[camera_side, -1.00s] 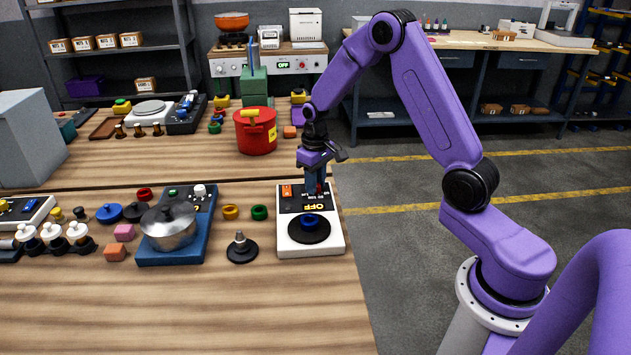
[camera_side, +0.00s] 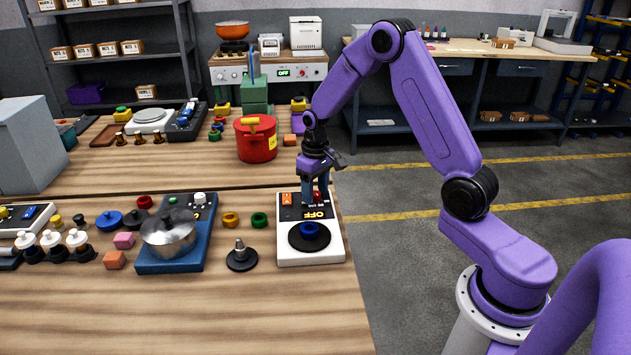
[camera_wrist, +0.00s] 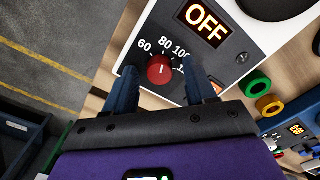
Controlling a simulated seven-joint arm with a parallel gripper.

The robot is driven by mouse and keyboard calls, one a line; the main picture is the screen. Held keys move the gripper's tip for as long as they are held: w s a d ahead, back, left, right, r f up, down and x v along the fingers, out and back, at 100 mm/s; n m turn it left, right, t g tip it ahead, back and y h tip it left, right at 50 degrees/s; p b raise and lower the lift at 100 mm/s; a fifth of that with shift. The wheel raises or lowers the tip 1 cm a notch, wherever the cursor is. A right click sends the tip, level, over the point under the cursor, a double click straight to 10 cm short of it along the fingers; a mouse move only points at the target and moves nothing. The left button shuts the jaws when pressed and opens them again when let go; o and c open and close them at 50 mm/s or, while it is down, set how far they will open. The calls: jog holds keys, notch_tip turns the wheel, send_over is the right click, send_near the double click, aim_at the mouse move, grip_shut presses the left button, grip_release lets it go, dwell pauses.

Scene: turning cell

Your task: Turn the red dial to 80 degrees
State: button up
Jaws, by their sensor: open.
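The red dial (camera_wrist: 160,69) is a small round knob with a white line, on the white hot-plate unit (camera_side: 283,257). In the wrist view, printed numbers 60, 80 and 100 show beyond it, and more to the right are partly hidden. The white line runs roughly up the picture; I cannot tell its exact reading. My gripper (camera_wrist: 159,66) is open, with one dark blue finger on each side of the dial and gaps between. In the side view the dial (camera_side: 318,196) shows between the fingers of my gripper (camera_side: 315,199). The display (camera_wrist: 205,22) reads OFF.
An orange switch (camera_side: 286,199) sits left of the dial. The black round plate with a blue ring (camera_side: 310,230) lies in front. A blue unit with a metal pot (camera_side: 169,226), a green ring (camera_side: 259,220) and a yellow ring (camera_side: 231,220) stand to the left.

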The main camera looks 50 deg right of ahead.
aim_at(315, 193)
notch_tip(315, 193, up, 18)
jog(key=shift+f, duration=0.25)
dwell(0.6)
jog(key=s+a+f+n, duration=0.1)
jog(key=s+a+n, duration=0.5)
jog(key=s+a, duration=0.7)
jog(key=s+f+n, duration=0.2)
jog(key=s+n, duration=0.1)
jog(key=s, duration=0.7)
jog(key=s+a+f+n, duration=0.1)
jog(key=s+f+n, duration=0.1)
jog(key=s, duration=0.8)
jog(key=shift+n, duration=0.8)
